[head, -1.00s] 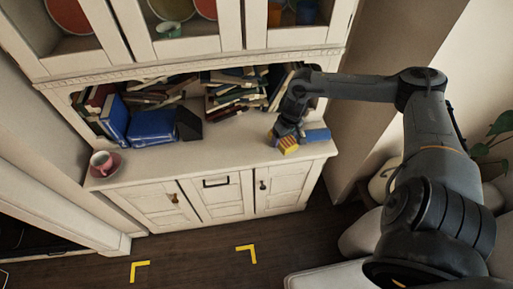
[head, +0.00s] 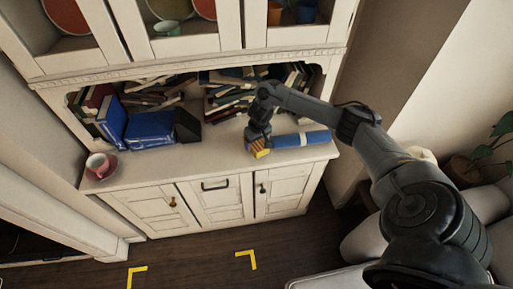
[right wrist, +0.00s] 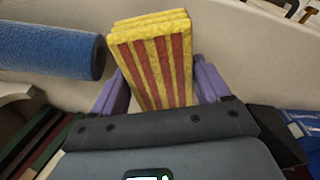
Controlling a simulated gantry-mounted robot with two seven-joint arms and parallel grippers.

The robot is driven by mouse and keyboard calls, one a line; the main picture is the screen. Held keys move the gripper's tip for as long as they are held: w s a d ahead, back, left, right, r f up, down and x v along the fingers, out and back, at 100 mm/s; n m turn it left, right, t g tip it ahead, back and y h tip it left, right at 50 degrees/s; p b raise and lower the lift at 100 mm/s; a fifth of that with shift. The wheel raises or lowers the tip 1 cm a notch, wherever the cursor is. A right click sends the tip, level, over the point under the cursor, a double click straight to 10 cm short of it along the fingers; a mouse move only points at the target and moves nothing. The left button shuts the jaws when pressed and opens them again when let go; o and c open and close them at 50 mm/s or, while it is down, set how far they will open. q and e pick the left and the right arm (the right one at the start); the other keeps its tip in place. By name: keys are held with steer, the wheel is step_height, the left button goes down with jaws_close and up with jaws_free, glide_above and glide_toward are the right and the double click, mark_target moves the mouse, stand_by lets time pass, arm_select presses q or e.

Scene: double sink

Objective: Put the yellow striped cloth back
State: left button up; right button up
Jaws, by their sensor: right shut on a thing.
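The yellow striped cloth, yellow with red stripes and folded into a block, shows in the right wrist view (right wrist: 152,55) and in the head view (head: 261,152). My right gripper (head: 258,143) is shut on it, with its purple fingers on both sides of the cloth in the right wrist view. The gripper is low over the front part of the cabinet counter (head: 215,160), right of the middle. I cannot tell whether the cloth touches the counter. My left gripper is not in view.
A blue roll (head: 301,139) lies on the counter just right of the cloth. Several books (head: 150,130) fill the back and left. The counter between cup and cloth is clear in front.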

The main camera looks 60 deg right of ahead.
mark_target(256, 147)
step_height(256, 147, down, 3)
steer(key=shift+f+b, duration=0.2)
steer(key=shift+b, duration=0.2)
steer(key=shift+f, duration=0.15)
steer(key=o, duration=0.9)
steer(key=shift+f, duration=0.1)
